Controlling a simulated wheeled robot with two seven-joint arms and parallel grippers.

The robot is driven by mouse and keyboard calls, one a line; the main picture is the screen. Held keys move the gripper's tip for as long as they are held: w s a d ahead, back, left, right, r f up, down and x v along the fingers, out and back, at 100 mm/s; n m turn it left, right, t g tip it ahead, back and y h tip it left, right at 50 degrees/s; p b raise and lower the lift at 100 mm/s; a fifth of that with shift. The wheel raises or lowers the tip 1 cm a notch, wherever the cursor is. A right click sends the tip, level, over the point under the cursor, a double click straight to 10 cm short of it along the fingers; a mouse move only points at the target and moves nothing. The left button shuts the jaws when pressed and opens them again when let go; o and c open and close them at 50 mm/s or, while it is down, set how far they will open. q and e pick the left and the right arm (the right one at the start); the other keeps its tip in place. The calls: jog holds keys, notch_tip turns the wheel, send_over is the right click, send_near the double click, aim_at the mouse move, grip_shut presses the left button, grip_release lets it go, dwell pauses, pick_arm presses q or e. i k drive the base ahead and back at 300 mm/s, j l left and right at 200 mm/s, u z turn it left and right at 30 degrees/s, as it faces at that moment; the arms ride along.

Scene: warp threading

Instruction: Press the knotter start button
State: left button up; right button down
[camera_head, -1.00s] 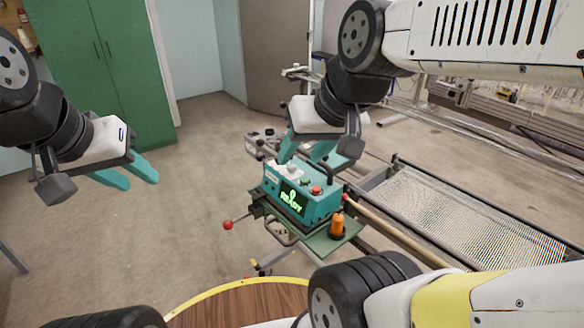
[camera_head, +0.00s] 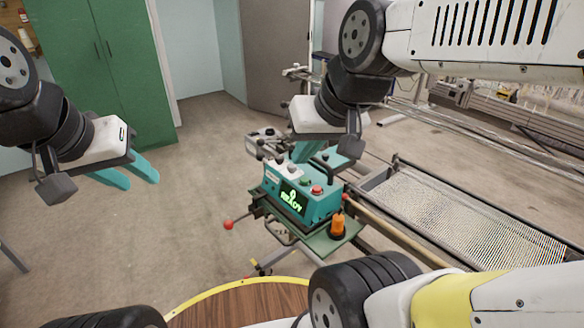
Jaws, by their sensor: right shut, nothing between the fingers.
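The knotter is a teal control box (camera_head: 322,209) with a lit green READY display (camera_head: 292,196), standing on a green stand in the middle of the view. Its top carries a green button (camera_head: 305,182), a red button (camera_head: 317,190) and pale knobs (camera_head: 292,168). My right gripper (camera_head: 301,158) is shut and empty, pointing down just above and behind the box top. Whether its tips touch anything cannot be told. My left gripper (camera_head: 130,177) is open and empty, well to the left of the knotter above the floor.
An orange bottle-like object (camera_head: 338,225) stands on the stand's near right corner. A red-ended lever (camera_head: 228,225) sticks out left. The warp frame with its pale threads (camera_head: 450,215) lies to the right. A round wooden top (camera_head: 240,305) is at the front. Floor at left is clear.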

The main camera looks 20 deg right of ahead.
aim_at(304, 181)
jog(key=z, duration=1.65)
jog(key=k+j, duration=0.15)
jog(key=k, duration=0.15)
jog(key=k+j, duration=0.2)
jog(key=k, duration=0.1)
